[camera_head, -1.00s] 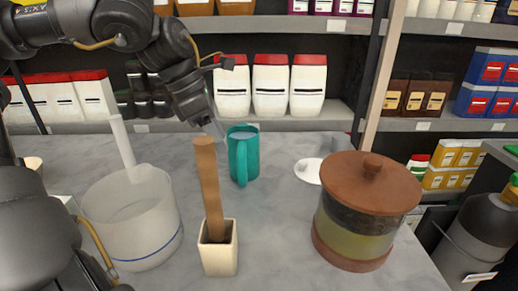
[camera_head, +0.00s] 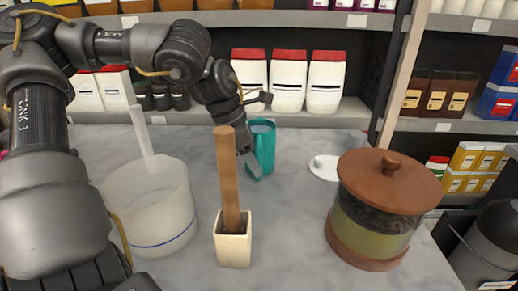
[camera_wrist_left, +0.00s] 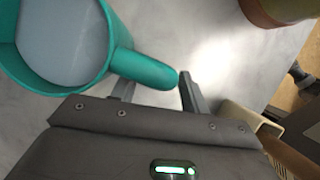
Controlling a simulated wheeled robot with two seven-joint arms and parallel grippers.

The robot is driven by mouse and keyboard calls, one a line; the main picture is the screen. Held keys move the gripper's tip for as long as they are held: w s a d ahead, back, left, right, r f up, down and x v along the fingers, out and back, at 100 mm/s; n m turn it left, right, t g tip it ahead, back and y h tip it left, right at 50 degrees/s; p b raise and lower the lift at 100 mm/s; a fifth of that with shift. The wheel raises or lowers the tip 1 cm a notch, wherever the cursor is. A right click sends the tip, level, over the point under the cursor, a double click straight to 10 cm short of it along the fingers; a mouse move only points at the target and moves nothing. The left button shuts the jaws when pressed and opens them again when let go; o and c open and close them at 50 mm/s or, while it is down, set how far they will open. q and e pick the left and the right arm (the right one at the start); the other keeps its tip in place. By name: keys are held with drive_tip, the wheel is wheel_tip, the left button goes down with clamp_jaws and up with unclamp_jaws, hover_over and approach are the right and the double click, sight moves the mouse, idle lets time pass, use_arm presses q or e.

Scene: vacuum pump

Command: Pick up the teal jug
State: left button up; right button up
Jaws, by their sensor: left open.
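The teal jug (camera_head: 264,145) stands upright on the grey counter, behind the wooden handle in the cream holder. In the left wrist view the jug (camera_wrist_left: 90,78) is at the upper left, with pale contents inside and its handle (camera_wrist_left: 148,70) pointing right. My left gripper (camera_head: 250,165) is at the handle side of the jug. In the left wrist view the open fingers of my left gripper (camera_wrist_left: 156,88) lie on either side of the handle's outer end. Contact is unclear. My right gripper is out of view.
The cream holder (camera_head: 233,250) with its upright wooden handle (camera_head: 228,180) stands close in front of the gripper. A translucent bucket (camera_head: 150,205) is left. A lidded glass jar (camera_head: 375,225) and white dish (camera_head: 325,168) are right. Stocked shelves (camera_head: 300,113) stand behind.

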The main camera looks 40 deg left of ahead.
use_arm(q)
drive_tip(key=shift+w+d+f, duration=0.15)
drive_tip(key=shift+f, duration=0.5)
drive_tip(key=shift+c, duration=0.5)
clamp_jaws()
